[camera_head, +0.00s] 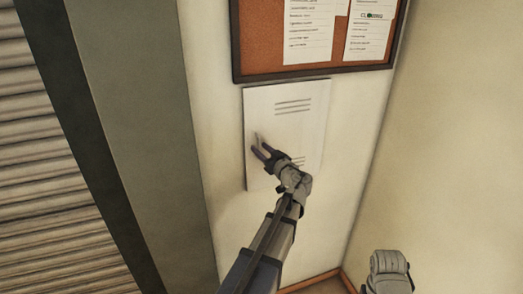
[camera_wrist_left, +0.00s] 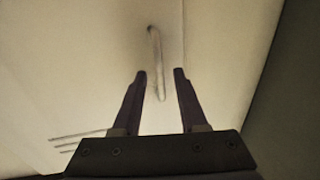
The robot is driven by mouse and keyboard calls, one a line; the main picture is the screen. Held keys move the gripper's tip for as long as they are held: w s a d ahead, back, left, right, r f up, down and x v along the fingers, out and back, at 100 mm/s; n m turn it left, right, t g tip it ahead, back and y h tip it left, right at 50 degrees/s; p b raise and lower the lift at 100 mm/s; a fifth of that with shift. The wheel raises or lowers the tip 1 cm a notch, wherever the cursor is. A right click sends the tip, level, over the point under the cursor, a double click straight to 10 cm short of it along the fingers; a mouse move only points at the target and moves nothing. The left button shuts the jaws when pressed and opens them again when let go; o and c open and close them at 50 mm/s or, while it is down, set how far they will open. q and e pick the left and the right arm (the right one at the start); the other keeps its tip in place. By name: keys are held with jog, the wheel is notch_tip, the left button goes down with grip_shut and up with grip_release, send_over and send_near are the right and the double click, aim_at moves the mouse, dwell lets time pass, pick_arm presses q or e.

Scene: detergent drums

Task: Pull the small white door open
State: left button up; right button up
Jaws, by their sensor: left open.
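The small white door (camera_head: 290,125) is a flat panel with slotted vents on the pale wall, and it looks shut. Its thin upright handle (camera_head: 257,138) is near the left edge. My left gripper (camera_head: 259,150) is in front of the door at the handle's lower part. In the left wrist view the handle (camera_wrist_left: 156,55) runs down to between the tips of the open fingers (camera_wrist_left: 160,76). I see a gap on both sides of the handle. I cannot tell how far the fingers are from the panel.
A cork board (camera_head: 340,55) with papers hangs just above the door. A grey-green pillar (camera_head: 140,110) and a ribbed shutter (camera_head: 40,150) are at the left. A plain wall (camera_head: 450,140) meets the door's wall in a corner at the right. Part of my right arm shows at the bottom right.

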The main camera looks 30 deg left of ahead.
pick_arm(q)
grip_shut()
dwell(0.4)
dwell(1.1)
